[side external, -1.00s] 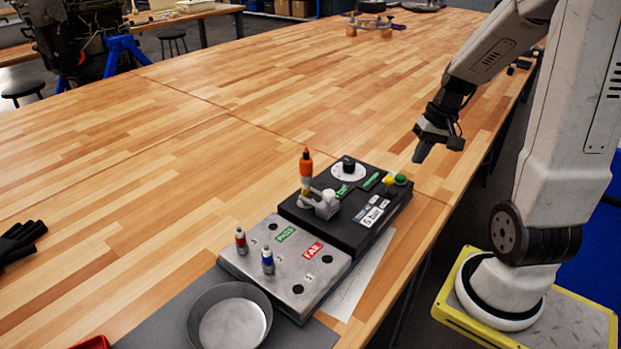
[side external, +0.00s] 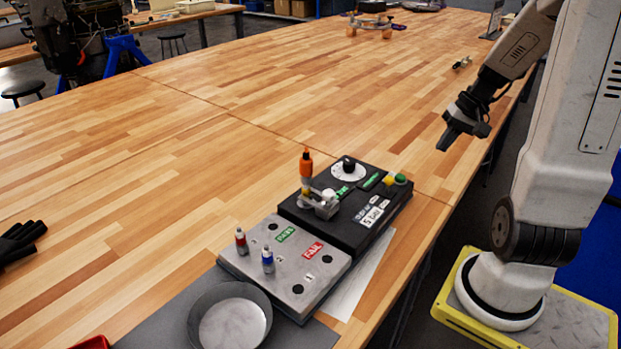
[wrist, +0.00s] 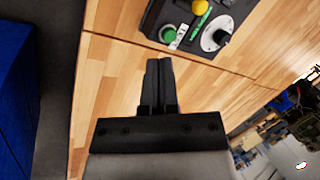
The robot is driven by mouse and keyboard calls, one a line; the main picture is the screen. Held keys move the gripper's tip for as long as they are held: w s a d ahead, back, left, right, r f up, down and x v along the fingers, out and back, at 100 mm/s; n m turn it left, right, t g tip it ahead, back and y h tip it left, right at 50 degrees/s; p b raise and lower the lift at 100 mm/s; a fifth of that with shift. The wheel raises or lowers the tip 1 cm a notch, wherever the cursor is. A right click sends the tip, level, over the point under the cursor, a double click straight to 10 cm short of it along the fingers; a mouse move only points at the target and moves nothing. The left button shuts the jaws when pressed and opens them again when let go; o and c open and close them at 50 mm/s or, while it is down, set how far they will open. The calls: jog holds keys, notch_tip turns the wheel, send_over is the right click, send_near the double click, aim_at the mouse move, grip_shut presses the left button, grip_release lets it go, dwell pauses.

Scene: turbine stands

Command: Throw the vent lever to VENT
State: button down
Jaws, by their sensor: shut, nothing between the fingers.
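A black control box (side external: 347,233) stands on the wooden bench, with a white dial and black knob (side external: 349,167), a green button (side external: 400,179), a yellow knob (side external: 388,181) and a white label. An orange-handled part (side external: 306,168) stands upright in a grey metal fitting (side external: 321,206) on the box. I cannot read a VENT mark, nor tell which part is the vent lever. My gripper (side external: 443,146) is shut and empty, in the air to the right of the box. In the wrist view its fingers (wrist: 158,62) are together, with part of the box (wrist: 225,12) above them, apart.
A grey plate (side external: 290,268) with PASS and FAIL labels holds a red and a blue-tipped part beside the box. A round grey dish (side external: 232,318) is in front. A black glove (side external: 20,240) lies at left.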

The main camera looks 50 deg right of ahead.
aim_at(389, 185)
jog(key=shift+w+a+f, duration=0.75)
jog(key=shift+w+f, duration=0.3)
jog(key=shift+f, duration=0.45)
jog(key=shift+w+a+f, duration=0.8)
jog(key=shift+w+f, duration=0.25)
jog(key=shift+f, duration=0.5)
jog(key=shift+w+a+f, duration=0.75)
jog(key=shift+w+f, duration=0.3)
jog(key=shift+f, duration=0.45)
jog(key=shift+w+r+g, duration=0.2)
jog(key=shift+w+g, duration=0.4)
jog(key=shift+g, duration=0.4)
jog(key=shift+w+g, duration=0.25)
jog(key=shift+g, duration=0.15)
jog(key=shift+w+r, duration=0.1)
jog(key=shift+w, duration=0.25)
jog(key=shift+s, duration=0.2)
jog(key=shift+s+f, duration=0.3)
jog(key=shift+s, duration=0.25)
